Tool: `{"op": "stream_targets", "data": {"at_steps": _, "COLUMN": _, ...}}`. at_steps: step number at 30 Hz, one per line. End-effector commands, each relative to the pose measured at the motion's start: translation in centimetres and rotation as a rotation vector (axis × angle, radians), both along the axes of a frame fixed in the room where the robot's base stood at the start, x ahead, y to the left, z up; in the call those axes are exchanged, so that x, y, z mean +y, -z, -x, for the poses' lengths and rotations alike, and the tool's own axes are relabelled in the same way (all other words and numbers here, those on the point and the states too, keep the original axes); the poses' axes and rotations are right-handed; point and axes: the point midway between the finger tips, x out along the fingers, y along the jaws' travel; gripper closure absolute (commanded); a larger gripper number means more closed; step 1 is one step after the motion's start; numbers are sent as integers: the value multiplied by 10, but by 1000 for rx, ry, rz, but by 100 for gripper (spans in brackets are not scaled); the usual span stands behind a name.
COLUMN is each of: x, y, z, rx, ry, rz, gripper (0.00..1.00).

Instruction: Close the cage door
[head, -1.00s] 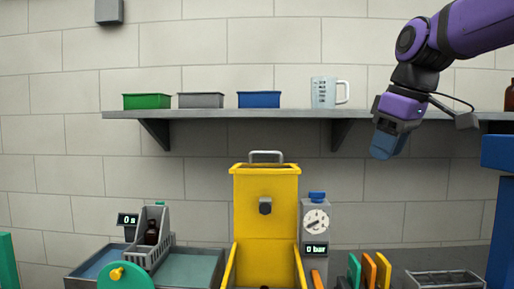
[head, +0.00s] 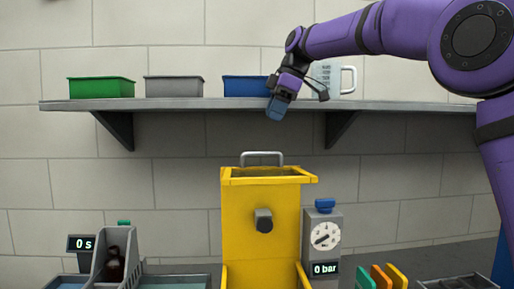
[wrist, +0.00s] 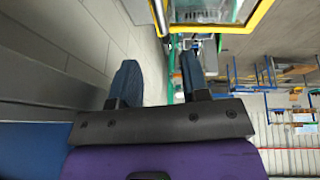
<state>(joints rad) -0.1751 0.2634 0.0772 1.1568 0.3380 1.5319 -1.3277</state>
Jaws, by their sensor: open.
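The yellow cage (head: 262,205) stands in the middle of the head view. It has a tall upright front panel with a dark knob (head: 264,221), a metal handle (head: 262,158) on top, and lower side walls at its foot. I cannot tell which part is the door or how far it is open. My gripper (head: 276,111) hangs above the cage, in front of the shelf, apart from the handle. In the wrist view my gripper (wrist: 159,78) has its blue fingers spread with nothing between them. A yellow edge of the cage (wrist: 222,27) shows at the top right there.
A wall shelf (head: 180,105) behind my gripper holds a green bin (head: 101,88), a grey bin (head: 174,87), a blue bin (head: 245,87) and a partly hidden jug (head: 348,79). A gauge box (head: 322,236) stands right of the cage. A rack with an amber bottle (head: 114,264) stands left.

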Motion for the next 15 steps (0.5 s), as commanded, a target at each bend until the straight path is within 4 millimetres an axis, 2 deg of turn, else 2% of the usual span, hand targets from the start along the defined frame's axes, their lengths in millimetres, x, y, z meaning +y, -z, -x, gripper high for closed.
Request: {"op": "stream_targets", "data": {"at_steps": 15, "x": 31, "y": 76, "z": -6, "rx": 3, "ry": 2, "rz": 1, "gripper": 58}}
